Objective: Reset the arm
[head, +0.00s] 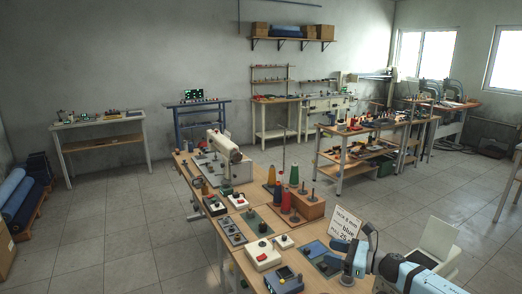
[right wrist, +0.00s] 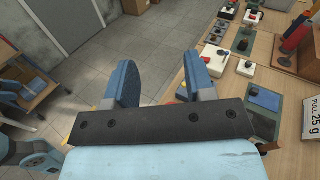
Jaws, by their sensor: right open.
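My right arm comes in from the lower right of the head view, with its light-blue gripper (head: 357,254) beside the near end of the long wooden workbench (head: 232,262). In the right wrist view the two blue fingers of the right gripper (right wrist: 162,82) stand apart with nothing between them. Beyond the fingers is grey tiled floor, and the bench edge runs close along their right side. My left gripper is not in view.
The bench carries a white sewing machine (head: 223,155), thread cones (head: 293,175), a white box with a red button (head: 262,256), a blue device (head: 284,280) and a printed sign (head: 344,229). Open floor (head: 105,235) lies left.

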